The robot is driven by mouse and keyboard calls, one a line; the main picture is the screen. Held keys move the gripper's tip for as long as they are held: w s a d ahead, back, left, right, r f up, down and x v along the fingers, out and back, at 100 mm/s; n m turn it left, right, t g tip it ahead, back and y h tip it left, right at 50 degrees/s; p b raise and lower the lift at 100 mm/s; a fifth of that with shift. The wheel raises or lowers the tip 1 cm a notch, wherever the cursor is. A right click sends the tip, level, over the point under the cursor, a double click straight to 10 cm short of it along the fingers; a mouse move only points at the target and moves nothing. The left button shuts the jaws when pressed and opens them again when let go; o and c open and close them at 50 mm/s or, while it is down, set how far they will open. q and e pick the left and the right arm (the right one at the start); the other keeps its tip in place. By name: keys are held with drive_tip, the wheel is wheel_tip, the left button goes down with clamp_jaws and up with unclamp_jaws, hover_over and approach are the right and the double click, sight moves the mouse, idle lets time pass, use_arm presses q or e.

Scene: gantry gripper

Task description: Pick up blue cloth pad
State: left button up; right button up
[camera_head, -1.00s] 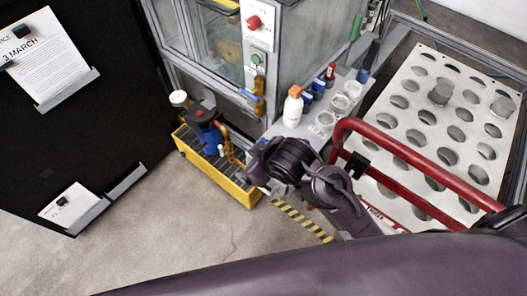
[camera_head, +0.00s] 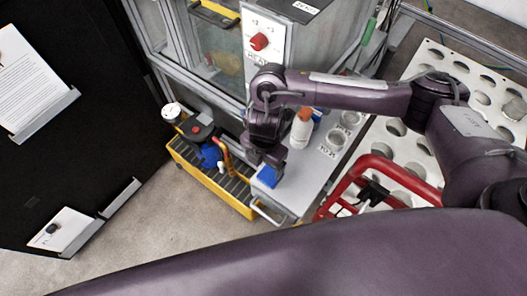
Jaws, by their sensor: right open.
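The blue cloth pad (camera_head: 268,177) lies near the left front end of the grey shelf (camera_head: 297,186), below the cabinet. My right gripper (camera_head: 264,162) points down just above and behind the pad, with its jaws open. Its dark fingers overlap the far part of the pad in this view. I cannot tell whether they touch it. My left gripper is out of view.
A white bottle with an orange cap (camera_head: 301,130) stands on the shelf close to my right wrist, with several round cups beyond it. A yellow crate (camera_head: 237,204) stands on the floor left of the shelf. A red tubular frame (camera_head: 345,186) borders its right.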

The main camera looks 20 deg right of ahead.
sight(269, 175)
drive_tip(key=shift+w+d+f, duration=0.2)
drive_tip(key=shift+w+d, duration=0.3)
drive_tip(key=shift+d, duration=0.1)
drive_tip(key=shift+s+f+b, duration=0.2)
drive_tip(key=shift+f+b, duration=0.2)
drive_tip(key=shift+s+d+f+b, duration=0.1)
drive_tip(key=shift+s+f+b, duration=0.65)
drive_tip(key=shift+f, duration=0.45)
wheel_tip(269, 175, down, 3)
drive_tip(key=shift+d+r+b, duration=0.1)
drive_tip(key=shift+d+b, duration=0.05)
drive_tip(key=shift+b, duration=0.45)
drive_tip(key=shift+w+f, duration=0.1)
drive_tip(key=shift+f, duration=0.25)
drive_tip(key=c, duration=0.6)
drive_tip(key=shift+c, duration=2.8)
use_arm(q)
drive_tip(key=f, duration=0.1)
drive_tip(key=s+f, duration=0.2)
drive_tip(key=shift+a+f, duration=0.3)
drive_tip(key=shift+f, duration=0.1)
